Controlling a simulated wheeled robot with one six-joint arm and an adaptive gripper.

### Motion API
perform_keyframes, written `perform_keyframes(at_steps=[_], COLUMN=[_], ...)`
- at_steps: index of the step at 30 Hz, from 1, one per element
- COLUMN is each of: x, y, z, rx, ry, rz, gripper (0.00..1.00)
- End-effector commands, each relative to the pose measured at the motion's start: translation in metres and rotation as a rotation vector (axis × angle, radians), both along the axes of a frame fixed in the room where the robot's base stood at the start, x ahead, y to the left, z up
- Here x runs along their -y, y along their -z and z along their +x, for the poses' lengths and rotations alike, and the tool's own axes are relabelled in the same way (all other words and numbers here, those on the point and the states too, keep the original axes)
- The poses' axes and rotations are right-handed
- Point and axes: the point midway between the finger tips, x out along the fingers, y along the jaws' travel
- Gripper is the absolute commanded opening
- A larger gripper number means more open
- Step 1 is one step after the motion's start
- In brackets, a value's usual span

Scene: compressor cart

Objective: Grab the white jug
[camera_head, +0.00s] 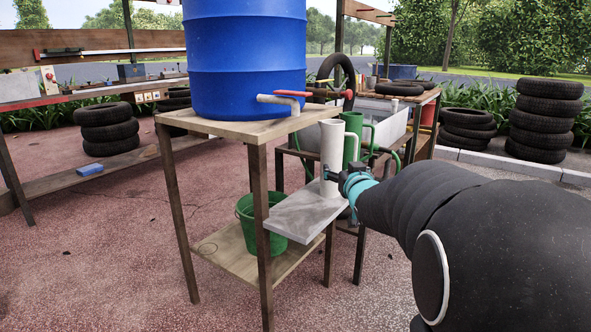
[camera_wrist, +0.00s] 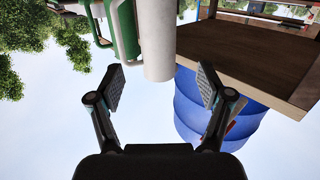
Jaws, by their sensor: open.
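The white jug (camera_head: 332,150) is a tall cylinder standing upright on a grey slab shelf (camera_head: 305,210) beside the wooden stand. It also shows in the upside-down wrist view (camera_wrist: 157,42), with its top end towards me. My gripper (camera_wrist: 161,86) is open, with its two fingers spread to either side of the jug's line. In the head view my gripper (camera_head: 340,180) is right by the jug's lower right side, partly hidden by my wrist. Whether a finger touches the jug I cannot tell. A green jug (camera_head: 353,140) stands close behind the white one.
A large blue barrel (camera_head: 245,60) with a tap and red lever (camera_head: 320,93) stands on the wooden stand (camera_head: 230,128), close left of the jug. A green bucket (camera_head: 250,225) sits on the lower shelf. Stacked tyres (camera_head: 545,120) stand at the right back. Open floor lies left.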

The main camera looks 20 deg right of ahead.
Motion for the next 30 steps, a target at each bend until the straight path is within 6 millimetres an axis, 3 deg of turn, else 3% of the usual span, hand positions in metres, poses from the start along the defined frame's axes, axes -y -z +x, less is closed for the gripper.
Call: perform_keyframes(at_steps=[8, 18, 30], x=[0.015, 0.024, 0.028], y=[0.003, 0.003, 0.006], z=[0.025, 0.082, 0.114], rx=[0.072, 0.07, 0.069], ry=[-0.028, -0.027, -0.028], rz=[-0.005, -0.006, -0.005], gripper=[0.79, 0.79, 0.79])
